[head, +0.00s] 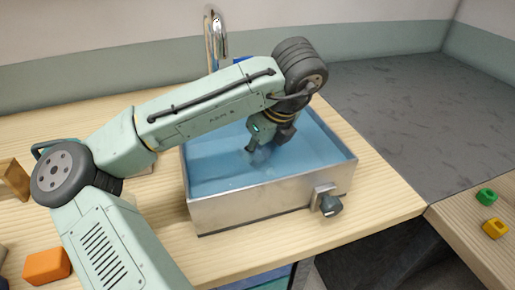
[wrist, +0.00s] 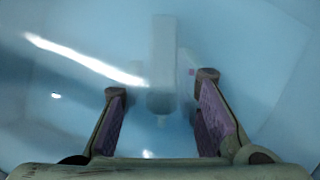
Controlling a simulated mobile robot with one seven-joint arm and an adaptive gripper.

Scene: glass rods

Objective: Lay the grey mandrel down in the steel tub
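The steel tub (head: 260,212) stands on the wooden bench and holds blue water. My gripper (head: 257,152) points down into the tub, its tips at or just under the water. In the wrist view my gripper (wrist: 161,88) has its two pink-padded fingers apart, with a clear gap between them. A blurred grey bar, which looks like the grey mandrel (wrist: 161,65), shows in the water beyond and between the fingertips. Neither finger visibly touches it. I cannot tell how deep it lies. In the head view the mandrel is not clearly visible.
A faucet (head: 216,40) rises behind the tub. A knob (head: 329,205) sticks out from the tub's front. An orange block (head: 47,266) lies at the lower left. Green (head: 487,196) and yellow (head: 494,228) pieces lie at the right. The dark grey counter (head: 400,110) is clear.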

